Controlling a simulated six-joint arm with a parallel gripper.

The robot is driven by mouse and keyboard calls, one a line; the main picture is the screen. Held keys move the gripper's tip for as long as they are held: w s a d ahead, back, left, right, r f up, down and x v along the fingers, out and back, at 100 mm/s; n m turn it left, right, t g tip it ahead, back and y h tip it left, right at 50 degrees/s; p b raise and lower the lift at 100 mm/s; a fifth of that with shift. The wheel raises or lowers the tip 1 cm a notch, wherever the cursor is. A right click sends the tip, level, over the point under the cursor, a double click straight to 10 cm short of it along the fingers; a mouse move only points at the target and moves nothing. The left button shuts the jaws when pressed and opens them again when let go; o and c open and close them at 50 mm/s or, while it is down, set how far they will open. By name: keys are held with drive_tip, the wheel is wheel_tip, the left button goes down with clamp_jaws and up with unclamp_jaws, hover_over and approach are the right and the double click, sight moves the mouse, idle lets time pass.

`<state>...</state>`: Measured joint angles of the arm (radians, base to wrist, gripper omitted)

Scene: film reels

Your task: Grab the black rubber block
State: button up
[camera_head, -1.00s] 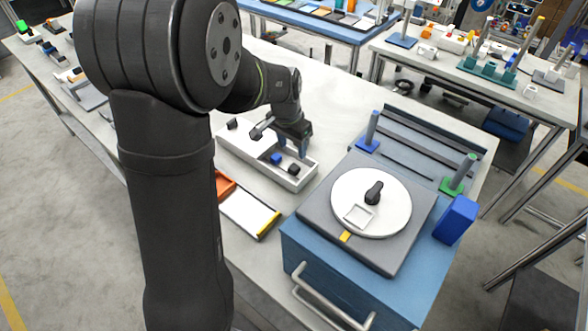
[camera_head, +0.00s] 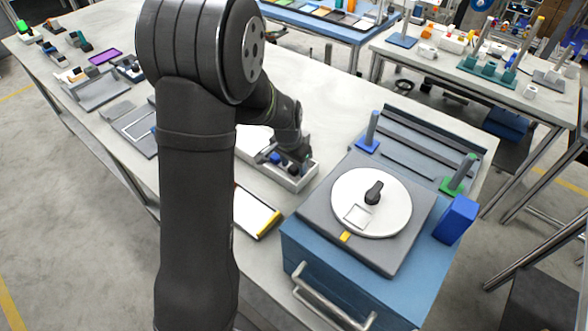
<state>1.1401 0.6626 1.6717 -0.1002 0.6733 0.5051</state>
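A white tray (camera_head: 268,176) stands on the bench left of the turntable unit. A small black block (camera_head: 292,169) lies in its right part, mostly covered by my gripper. A blue block (camera_head: 274,157) lies in the tray just left of it. My gripper (camera_head: 303,162) points down into the right end of the tray, at the black block. Its fingers are small and partly hidden, so I cannot tell whether they are open or touch the block.
A blue cabinet with a white turntable (camera_head: 385,215) stands close right of the tray. A blue post (camera_head: 371,130) and a green-based post (camera_head: 458,175) rise behind the turntable. A yellow-edged white box (camera_head: 256,215) lies in front of the tray. The bench behind the tray is clear.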

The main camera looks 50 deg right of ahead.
drive_tip(key=c, duration=0.9)
drive_tip(key=shift+c, duration=0.2)
drive_tip(key=shift+r, duration=0.1)
